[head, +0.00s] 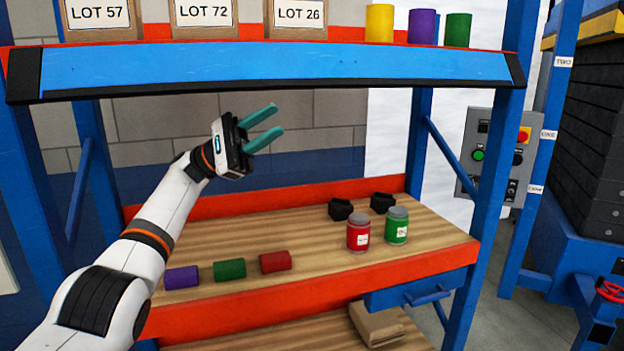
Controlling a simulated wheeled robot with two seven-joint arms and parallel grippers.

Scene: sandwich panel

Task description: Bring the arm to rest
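My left arm (165,218) reaches up from the lower left in the head view. My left gripper (270,127) is raised between the blue upper shelf edge and the wooden shelf below it. Its two teal fingers are apart with nothing between them, and it touches no object that I can see. My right gripper is not in the picture.
The upper shelf (270,68) overhangs. A control panel (492,155) is at right.

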